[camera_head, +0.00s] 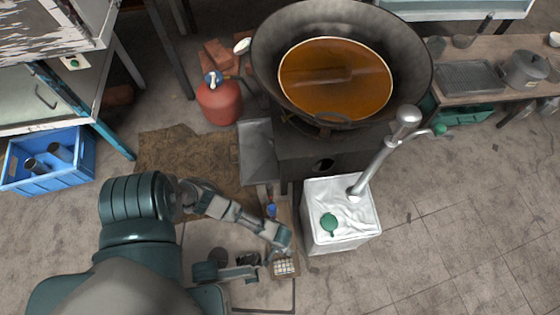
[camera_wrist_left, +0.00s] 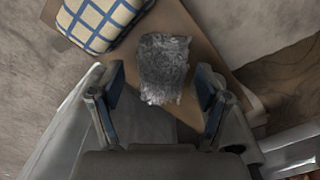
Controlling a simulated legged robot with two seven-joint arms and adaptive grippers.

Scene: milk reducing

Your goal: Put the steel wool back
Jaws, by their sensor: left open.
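The steel wool is a grey, crinkled, roughly square pad (camera_wrist_left: 163,66) on a brown board (camera_wrist_left: 205,40) in the left wrist view. My left gripper (camera_wrist_left: 159,80) is open, with one finger to each side of the pad and clear gaps between. The pad does not look gripped. In the head view my left arm comes in from the left and its hand (camera_head: 280,243) is over the narrow board beside the white container. I cannot make out the steel wool there. My right gripper is not clearly in view.
A blue-and-white checked pad (camera_wrist_left: 101,20) lies beside the steel wool; it also shows in the head view (camera_head: 284,268). A white container (camera_head: 341,235) with a tall metal tool stands right of the hand. A large wok (camera_head: 417,75) sits behind. Floor on the right is clear.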

